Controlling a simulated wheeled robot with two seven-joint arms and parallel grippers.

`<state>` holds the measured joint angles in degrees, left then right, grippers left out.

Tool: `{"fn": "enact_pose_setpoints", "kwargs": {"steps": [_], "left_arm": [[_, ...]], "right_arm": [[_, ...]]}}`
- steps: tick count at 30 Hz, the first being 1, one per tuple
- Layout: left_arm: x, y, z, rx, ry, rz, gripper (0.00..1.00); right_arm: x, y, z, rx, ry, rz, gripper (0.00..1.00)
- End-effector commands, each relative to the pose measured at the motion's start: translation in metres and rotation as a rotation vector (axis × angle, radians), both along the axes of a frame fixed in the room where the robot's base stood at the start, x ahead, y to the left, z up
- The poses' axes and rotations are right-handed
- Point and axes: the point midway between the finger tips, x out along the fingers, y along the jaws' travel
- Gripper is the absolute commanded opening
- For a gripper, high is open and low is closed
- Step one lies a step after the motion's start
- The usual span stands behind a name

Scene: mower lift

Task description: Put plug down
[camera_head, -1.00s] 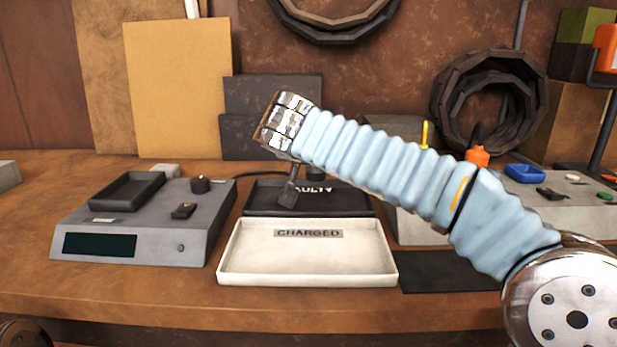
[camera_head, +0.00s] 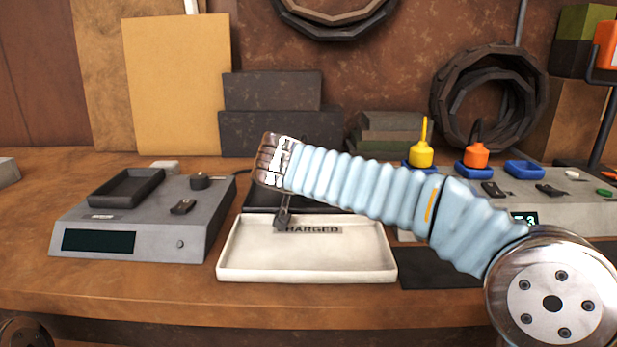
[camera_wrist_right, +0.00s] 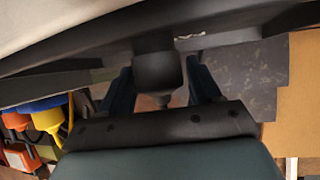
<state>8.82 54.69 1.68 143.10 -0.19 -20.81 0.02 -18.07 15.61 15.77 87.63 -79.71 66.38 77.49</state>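The dark plug (camera_wrist_right: 157,68) shows in the right wrist view, between the two fingers of my right gripper (camera_wrist_right: 160,75). The fingers sit close against both its sides, and its narrow stem points back toward the palm. In the head view my right gripper (camera_head: 284,212) points down over the rear edge of the white CHARGED tray (camera_head: 305,262); the plug cannot be made out there. The black tray (camera_head: 262,200) behind is largely hidden by my right arm. My left gripper is not in view.
A grey device (camera_head: 150,220) with a dark cradle stands at the left. At the right, a yellow plug-like piece (camera_head: 421,155) and an orange one (camera_head: 476,156) stand in blue holders on a grey unit (camera_head: 580,210). The CHARGED tray looks empty.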

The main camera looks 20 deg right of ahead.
Motion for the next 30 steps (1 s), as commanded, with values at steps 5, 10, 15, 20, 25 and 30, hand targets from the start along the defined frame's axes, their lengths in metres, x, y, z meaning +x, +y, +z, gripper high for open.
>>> {"fn": "enact_pose_setpoints", "kwargs": {"steps": [5,10,15,20,25,30], "left_arm": [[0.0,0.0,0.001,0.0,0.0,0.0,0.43],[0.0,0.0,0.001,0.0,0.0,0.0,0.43],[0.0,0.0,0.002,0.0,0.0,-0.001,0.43],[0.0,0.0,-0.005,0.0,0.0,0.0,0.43],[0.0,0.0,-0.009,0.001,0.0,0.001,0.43],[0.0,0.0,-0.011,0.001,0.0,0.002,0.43]], "right_arm": [[0.0,0.0,0.001,0.0,0.0,0.0,0.78],[0.0,0.0,0.001,0.0,0.0,0.0,0.78],[-0.006,0.004,0.007,0.001,-0.003,0.001,0.78],[-0.033,0.017,0.023,0.001,-0.004,0.002,0.78],[-0.064,0.034,0.042,0.001,-0.003,0.004,0.78],[-0.085,0.044,0.056,0.001,-0.002,0.0,0.78]]}}
